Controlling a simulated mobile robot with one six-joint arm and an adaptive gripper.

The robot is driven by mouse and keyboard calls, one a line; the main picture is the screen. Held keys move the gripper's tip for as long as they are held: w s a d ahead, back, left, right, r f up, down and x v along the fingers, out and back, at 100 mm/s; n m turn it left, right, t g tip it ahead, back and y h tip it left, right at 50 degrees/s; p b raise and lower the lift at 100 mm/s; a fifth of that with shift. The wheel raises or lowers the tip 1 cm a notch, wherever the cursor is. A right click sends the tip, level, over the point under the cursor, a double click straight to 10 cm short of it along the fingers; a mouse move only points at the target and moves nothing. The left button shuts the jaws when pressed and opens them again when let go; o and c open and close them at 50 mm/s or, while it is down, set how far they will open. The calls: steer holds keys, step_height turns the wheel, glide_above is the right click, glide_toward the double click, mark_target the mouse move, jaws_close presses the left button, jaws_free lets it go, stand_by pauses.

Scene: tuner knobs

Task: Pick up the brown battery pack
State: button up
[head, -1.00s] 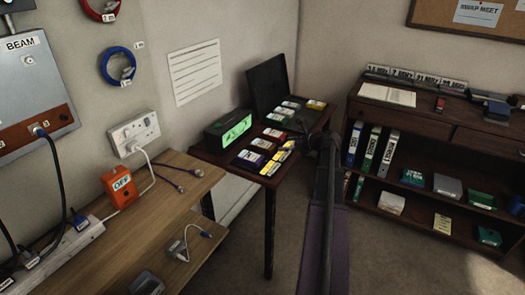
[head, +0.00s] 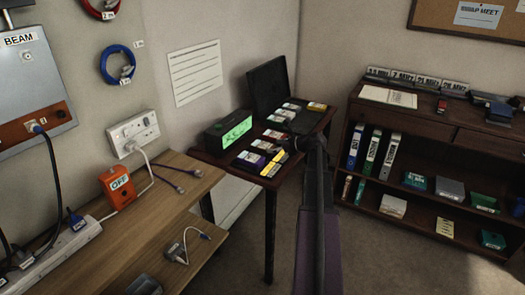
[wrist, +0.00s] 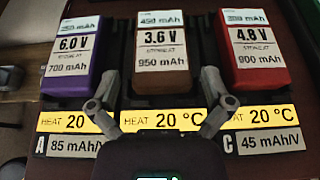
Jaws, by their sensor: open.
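The brown battery pack (wrist: 162,78) stands in the middle of a row in the wrist view, with a white top label reading 3.6 V and 950 mAh. A purple pack (wrist: 75,85) marked 6.0 V is to its left and a red pack (wrist: 258,78) marked 4.8 V to its right. My gripper (wrist: 159,80) is open and empty, its fingertips apart on either side of the brown pack's near part. I cannot tell how far above it they are. In the head view my gripper (head: 290,145) is over the dark table's right side, beside the packs.
Yellow HEAT 20 °C labels (wrist: 67,121) and grey mAh/V labels lie in front of the packs. On the dark table (head: 215,158) are a green-lit display box (head: 228,130) and an open black case (head: 268,85). A bookshelf (head: 405,125) stands to the right.

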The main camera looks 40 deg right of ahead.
mark_target(266, 146)
steer(key=shift+b+x, duration=0.55)
steer(key=shift+x, duration=1.3)
steer(key=shift+s, duration=0.1)
steer(key=c, duration=1)
steer(key=shift+r, duration=0.15)
step_height(266, 146, up, 3)
steer(key=p, duration=0.4)
steer(key=shift+r, duration=0.25)
steer(key=s+d, duration=0.2)
steer(key=s, duration=0.5)
steer(key=s+d+r+p, duration=0.1)
steer(key=s+d, duration=0.1)
steer(key=s, duration=0.6)
steer(key=shift+d, duration=0.35)
steer(key=shift+s+r, duration=0.1)
steer(key=shift+s, duration=0.05)
